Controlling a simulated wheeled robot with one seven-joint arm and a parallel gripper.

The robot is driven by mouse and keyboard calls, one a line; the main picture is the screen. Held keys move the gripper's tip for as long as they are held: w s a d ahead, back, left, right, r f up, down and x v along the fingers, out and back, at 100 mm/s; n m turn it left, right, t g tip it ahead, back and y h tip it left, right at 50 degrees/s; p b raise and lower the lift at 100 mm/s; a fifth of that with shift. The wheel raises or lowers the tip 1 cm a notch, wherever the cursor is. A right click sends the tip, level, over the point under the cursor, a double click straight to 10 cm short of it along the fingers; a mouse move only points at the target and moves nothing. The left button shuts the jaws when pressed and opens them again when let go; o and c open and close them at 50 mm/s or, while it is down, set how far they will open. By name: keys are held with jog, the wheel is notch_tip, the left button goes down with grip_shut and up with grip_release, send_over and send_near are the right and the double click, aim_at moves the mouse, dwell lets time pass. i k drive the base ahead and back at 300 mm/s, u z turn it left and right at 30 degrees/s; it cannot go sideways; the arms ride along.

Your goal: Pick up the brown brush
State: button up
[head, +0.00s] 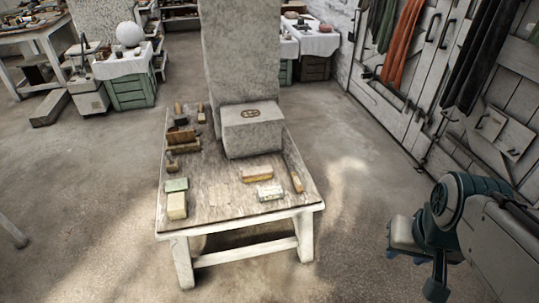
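Several small brown wooden tools lie along the left edge of the low wooden table (222,203). A brown, brush-like piece (181,135) lies in this row, but it is too small to tell for sure which one is the brown brush. My gripper (404,257) is at the lower right, over the floor and well to the right of the table. Its pale palm points down, with two blue-tipped fingers that look apart and nothing seen between them. It touches nothing.
A big plaster block and a smaller box-like block (252,132) stand at the table's back. Floor between table and gripper is clear.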

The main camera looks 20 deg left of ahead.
aim_at(263, 173)
jog(key=z, duration=0.05)
jog(key=k, duration=0.4)
jog(key=u, duration=1.75)
jog(key=i, duration=1.3)
jog(key=z, duration=0.7)
jog(key=i, duration=0.65)
jog(key=z, duration=0.35)
